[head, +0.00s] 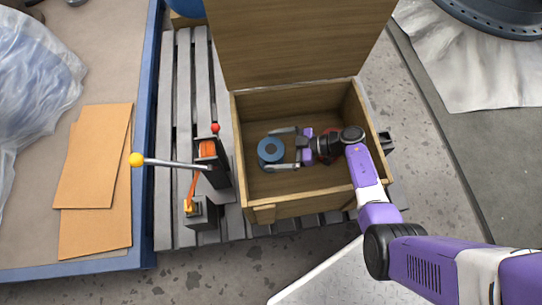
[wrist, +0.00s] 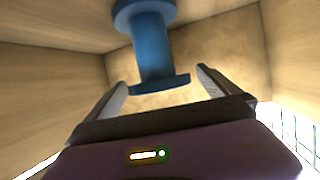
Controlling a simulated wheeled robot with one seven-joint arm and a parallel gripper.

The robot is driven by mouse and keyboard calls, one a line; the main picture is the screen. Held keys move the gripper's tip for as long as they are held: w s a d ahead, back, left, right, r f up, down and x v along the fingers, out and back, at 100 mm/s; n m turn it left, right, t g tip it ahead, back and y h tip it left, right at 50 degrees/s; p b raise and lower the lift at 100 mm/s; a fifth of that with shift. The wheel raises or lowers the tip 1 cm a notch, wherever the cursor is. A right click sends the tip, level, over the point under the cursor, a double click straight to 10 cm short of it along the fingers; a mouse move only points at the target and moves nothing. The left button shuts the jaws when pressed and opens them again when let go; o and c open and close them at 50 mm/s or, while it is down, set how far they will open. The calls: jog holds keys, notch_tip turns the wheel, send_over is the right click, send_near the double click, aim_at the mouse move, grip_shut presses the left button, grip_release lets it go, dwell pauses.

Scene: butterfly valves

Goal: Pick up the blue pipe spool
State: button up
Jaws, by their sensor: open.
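The blue pipe spool (head: 270,149) stands inside an open wooden crate (head: 300,206), toward its left side. It is a short pipe with a round flange at each end, and its top flange faces up in the head view. In the wrist view the spool (wrist: 152,50) shows its narrow middle and both flanges. My gripper (head: 284,149) is inside the crate, reaching in from the right. Its two fingers are apart, one on each side of the spool, and do not appear closed on it. In the wrist view my gripper (wrist: 160,85) shows a gap between fingers and spool.
The crate lid (head: 300,45) stands open at the back. The crate walls surround my gripper closely. A red object (head: 330,142) lies partly hidden under my wrist. A lever device with a yellow knob (head: 137,159) stands on the slatted pallet (head: 185,100) left of the crate.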

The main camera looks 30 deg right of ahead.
jog(key=shift+x, duration=0.8)
jog(key=shift+c, duration=0.4)
jog(key=c, duration=1.8)
jog(key=shift+w, duration=0.1)
jog(key=shift+c, duration=0.9)
jog(key=shift+r, duration=0.15)
